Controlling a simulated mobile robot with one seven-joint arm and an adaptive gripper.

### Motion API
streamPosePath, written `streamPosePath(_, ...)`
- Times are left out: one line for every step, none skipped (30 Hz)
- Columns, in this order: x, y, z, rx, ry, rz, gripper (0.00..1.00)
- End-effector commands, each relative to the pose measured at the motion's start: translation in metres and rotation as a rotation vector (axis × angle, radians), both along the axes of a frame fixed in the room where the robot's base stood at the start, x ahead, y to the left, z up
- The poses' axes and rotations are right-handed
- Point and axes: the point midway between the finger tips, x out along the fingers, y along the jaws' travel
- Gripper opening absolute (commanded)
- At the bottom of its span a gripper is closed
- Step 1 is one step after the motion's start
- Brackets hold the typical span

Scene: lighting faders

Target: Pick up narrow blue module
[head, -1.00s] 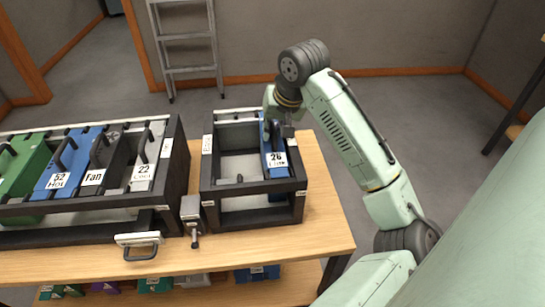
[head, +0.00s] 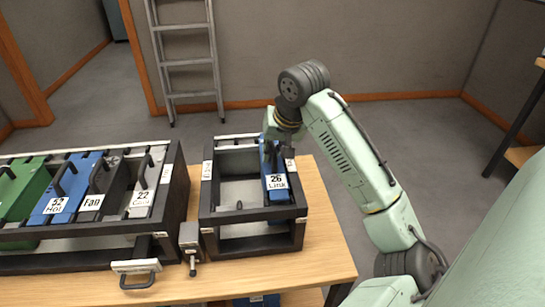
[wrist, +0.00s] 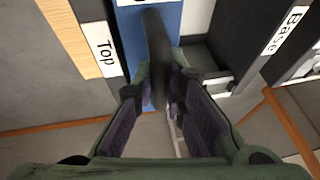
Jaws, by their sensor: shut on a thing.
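The narrow blue module (head: 276,166), with a white label that seems to read "26 Link", is in the right-hand part of the small dark rack (head: 252,214). My gripper (head: 277,146) is above the module and shut on its dark handle. In the wrist view, the handle (wrist: 156,45) lies between the two fingers of my gripper (wrist: 160,82), and part of the blue module (wrist: 173,22) shows behind it. The module's lower part is hidden by the rack walls, so I cannot tell how far it is clear of the rack floor.
A larger dark rack (head: 172,192) on the left holds a green module (head: 18,190), a blue module (head: 64,192) and grey modules. A grey latch block (head: 189,237) sits between the racks on the wooden table (head: 318,225). The small rack's left part is empty.

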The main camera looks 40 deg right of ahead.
Motion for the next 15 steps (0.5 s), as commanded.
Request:
streamPosePath(0.001,0.000,0.008,-0.003,-0.004,0.001,0.00)
streamPosePath(0.001,0.000,0.012,-0.003,-0.005,0.001,0.00)
streamPosePath(0.001,0.000,0.018,-0.004,-0.005,0.002,0.00)
streamPosePath(0.001,0.000,0.023,-0.004,-0.005,0.001,0.00)
streamPosePath(0.001,0.000,0.028,-0.004,-0.006,0.000,0.00)
streamPosePath(0.001,0.000,0.035,-0.004,-0.006,0.000,0.00)
streamPosePath(0.001,0.000,0.040,-0.004,-0.006,0.000,0.00)
streamPosePath(0.001,0.000,0.045,-0.004,-0.006,0.001,0.00)
streamPosePath(0.001,0.000,0.053,-0.003,-0.006,0.000,0.00)
streamPosePath(0.001,0.000,0.058,-0.004,-0.005,0.001,0.00)
streamPosePath(0.001,0.000,0.064,-0.004,-0.006,0.001,0.00)
streamPosePath(0.001,0.000,0.071,-0.003,-0.005,0.001,0.00)
streamPosePath(0.001,0.001,0.076,-0.003,-0.005,0.001,0.00)
streamPosePath(0.001,0.000,0.082,-0.004,-0.006,0.001,0.00)
streamPosePath(0.001,0.000,0.089,-0.004,-0.005,0.001,0.00)
